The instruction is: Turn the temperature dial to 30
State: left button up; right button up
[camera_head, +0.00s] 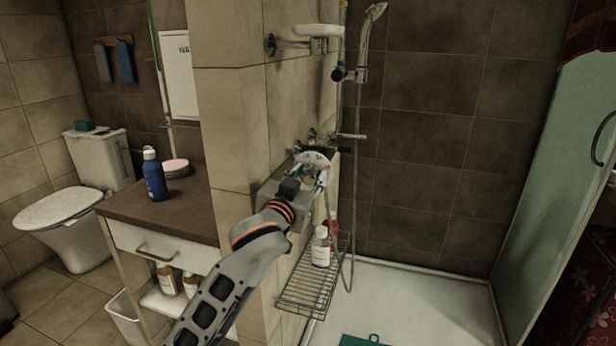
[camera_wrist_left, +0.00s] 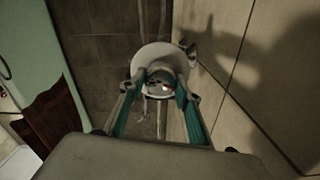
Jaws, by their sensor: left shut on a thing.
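The temperature dial (camera_head: 312,158) is a white round disc with small markings, mounted by the shower wall in the head view. The setting it points to is too small to read. My left gripper (camera_head: 310,175) reaches it from the front and is shut on its knob, with the fingers covering part of the face. In the left wrist view the pale disc (camera_wrist_left: 150,54) stands behind the knob, and the green-lined fingers of my left gripper (camera_wrist_left: 162,88) lie on both sides of the knob. My right gripper is in neither view.
The tiled wall corner (camera_head: 231,130) stands close left of my left arm. A wire rack (camera_head: 312,285) with bottles (camera_head: 321,248) hangs below the dial. The shower hose (camera_head: 349,230) runs down just right of it. The shower tray (camera_head: 420,300) is mostly clear.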

pick_arm(q)
jog(key=shift+r+p, duration=0.35)
jog(key=shift+p, duration=0.55)
jog(key=shift+r+m+p, duration=0.1)
jog(key=shift+m+p, duration=0.3)
jog(key=shift+p, duration=0.15)
jog(key=shift+s+r+p, duration=0.1)
jog(key=shift+p, duration=0.5)
jog(key=shift+m+p, duration=0.5)
jog(key=shift+p, duration=0.7)
jog(key=f+m+p, duration=0.1)
jog(key=m+p, duration=0.1)
jog(key=shift+p, duration=0.3)
jog(key=shift+d+m+p, duration=0.1)
jog(key=shift+m+p, duration=0.5)
jog(key=shift+m, duration=0.2)
jog(key=shift+f+m+p, duration=0.25)
jog(key=shift+m+p, duration=0.6)
jog(key=shift+m, duration=0.85)
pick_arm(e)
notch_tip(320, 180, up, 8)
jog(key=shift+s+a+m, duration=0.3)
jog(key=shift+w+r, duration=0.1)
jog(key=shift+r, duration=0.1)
